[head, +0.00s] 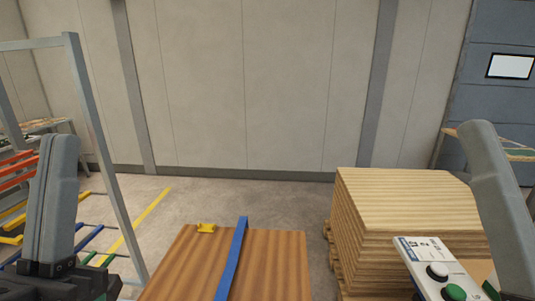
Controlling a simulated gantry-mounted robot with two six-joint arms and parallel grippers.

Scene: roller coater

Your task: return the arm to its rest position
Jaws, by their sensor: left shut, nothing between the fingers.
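My left arm stands upright at the lower left, with a grey link above a dark wrist. My left gripper (72,286) is at the bottom left corner, partly cut off by the frame edge. It is shut and holds nothing that I can see. It is to the left of the brown wood-grain panel and apart from it. My right arm's grey link slants down along the right edge. My right gripper is out of the picture.
A brown panel (275,267) with a blue strap (235,258) and a yellow piece (206,228) lies at bottom centre. A board stack (410,187) and a button box (416,254) stand right. A grey frame (92,130) rises at left. Floor behind the panel is clear.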

